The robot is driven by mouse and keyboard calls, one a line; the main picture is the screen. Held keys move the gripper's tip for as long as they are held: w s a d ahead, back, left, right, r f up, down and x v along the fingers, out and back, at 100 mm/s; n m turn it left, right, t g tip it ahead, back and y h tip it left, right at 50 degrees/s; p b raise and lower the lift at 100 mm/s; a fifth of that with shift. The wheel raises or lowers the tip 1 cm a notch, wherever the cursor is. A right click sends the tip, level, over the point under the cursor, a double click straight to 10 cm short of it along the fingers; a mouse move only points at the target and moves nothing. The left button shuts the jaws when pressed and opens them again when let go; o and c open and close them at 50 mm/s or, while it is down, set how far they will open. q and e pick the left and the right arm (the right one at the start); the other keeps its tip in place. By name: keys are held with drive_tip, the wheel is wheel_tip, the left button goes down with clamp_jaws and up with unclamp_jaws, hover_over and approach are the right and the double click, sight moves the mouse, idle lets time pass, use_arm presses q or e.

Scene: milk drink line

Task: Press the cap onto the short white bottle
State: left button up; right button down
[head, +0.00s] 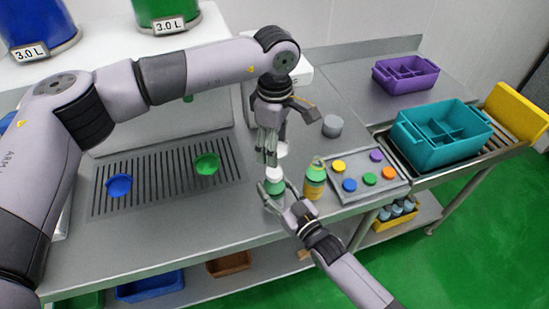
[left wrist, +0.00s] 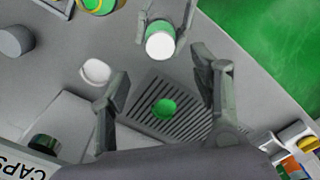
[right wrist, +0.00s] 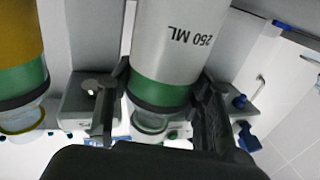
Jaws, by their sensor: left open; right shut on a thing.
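The short white bottle (right wrist: 178,40) has a green band and "250 ML" lettering, upside down in the right wrist view. My right gripper (right wrist: 160,100) is shut around it. In the head view the bottle (head: 273,174) looks upright at the counter's front, mostly hidden by my right gripper (head: 277,193). A white round top shows on the bottle (left wrist: 160,45) in the left wrist view; I cannot tell if this is a cap. My left gripper (head: 268,156) is open and empty above it. A loose white round piece (left wrist: 95,72) lies on the counter.
A yellow-and-green bottle (head: 314,180) stands close right of the held bottle. A tray (head: 348,196) of several coloured caps lies beyond it. A grey cylinder (head: 332,126) stands behind. The slotted drip area (head: 150,181) at left holds green and blue pieces.

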use_arm(q)
drive_tip(key=shift+r, duration=1.7)
use_arm(e)
drive_tip(key=c, duration=0.7)
unclamp_jaws()
drive_tip(key=v, duration=1.2)
